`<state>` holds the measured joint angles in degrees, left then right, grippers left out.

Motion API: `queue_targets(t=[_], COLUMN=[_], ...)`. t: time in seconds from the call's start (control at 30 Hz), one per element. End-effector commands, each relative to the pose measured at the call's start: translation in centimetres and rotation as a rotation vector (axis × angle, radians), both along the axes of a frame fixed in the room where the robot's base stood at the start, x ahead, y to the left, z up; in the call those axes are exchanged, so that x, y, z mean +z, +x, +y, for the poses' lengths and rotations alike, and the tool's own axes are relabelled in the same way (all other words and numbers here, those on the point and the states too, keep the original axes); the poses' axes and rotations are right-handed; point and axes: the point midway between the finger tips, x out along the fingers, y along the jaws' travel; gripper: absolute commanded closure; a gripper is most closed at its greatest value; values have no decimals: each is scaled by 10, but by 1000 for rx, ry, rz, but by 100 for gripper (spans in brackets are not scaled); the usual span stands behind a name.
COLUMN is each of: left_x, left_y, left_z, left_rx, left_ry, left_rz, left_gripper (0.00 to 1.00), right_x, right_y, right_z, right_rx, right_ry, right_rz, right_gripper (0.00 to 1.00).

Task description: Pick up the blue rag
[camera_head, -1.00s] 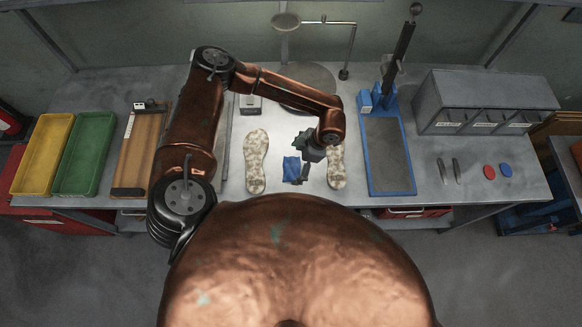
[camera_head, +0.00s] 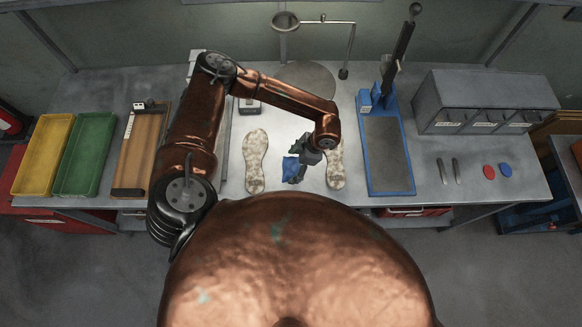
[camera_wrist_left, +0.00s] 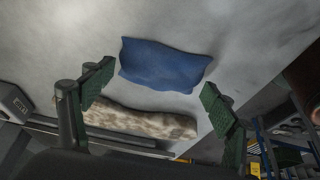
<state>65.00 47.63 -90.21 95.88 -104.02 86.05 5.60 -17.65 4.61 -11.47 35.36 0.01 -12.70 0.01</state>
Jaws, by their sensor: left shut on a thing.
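The blue rag (camera_head: 290,168) shows in the head view between the two soles, near the front of the table. It also shows in the left wrist view (camera_wrist_left: 163,66), spread between the finger pads and looking slightly crumpled. In the left wrist view the gripper's green pads (camera_wrist_left: 158,96) stand on either side of the rag. Part of the rag is hidden by the fingers in the head view. My right gripper is not in view.
A mottled sole (camera_head: 255,160) lies left of the rag and another sole (camera_head: 336,165) close to its right. A blue-framed tray (camera_head: 389,192) stands further right. A wooden board (camera_head: 140,150), green tray (camera_head: 85,153) and yellow tray (camera_head: 43,155) are at the left.

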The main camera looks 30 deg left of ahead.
Motion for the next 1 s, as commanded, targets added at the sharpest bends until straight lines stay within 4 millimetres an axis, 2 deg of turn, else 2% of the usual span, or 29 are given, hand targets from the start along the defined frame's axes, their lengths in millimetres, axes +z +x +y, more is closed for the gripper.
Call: queue_targets(t=[0.2, 0.37, 0.47, 0.6, 0.67, 0.9, 1.0], left_x=[-1, 3, 11, 32, 41, 92, 101], left_y=[0, 1, 1, 1, -3, -23, -35], left_z=[0, 0, 0, 0, -10, -51, -75], left_rx=[0, 0, 0, -1, -5, -9, -8], left_ry=[0, -1, -1, 0, -4, -4, -3], left_rz=[-1, -2, -2, -3, -1, -2, 0], left_gripper=[41, 41, 41, 41, 41, 41, 41], right_x=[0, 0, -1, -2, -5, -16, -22], right_y=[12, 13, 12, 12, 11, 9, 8], right_z=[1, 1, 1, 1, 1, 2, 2], right_rx=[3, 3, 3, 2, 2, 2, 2], right_ry=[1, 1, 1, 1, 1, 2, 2], right_rz=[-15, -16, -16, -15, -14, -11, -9], right_gripper=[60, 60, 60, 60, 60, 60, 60])
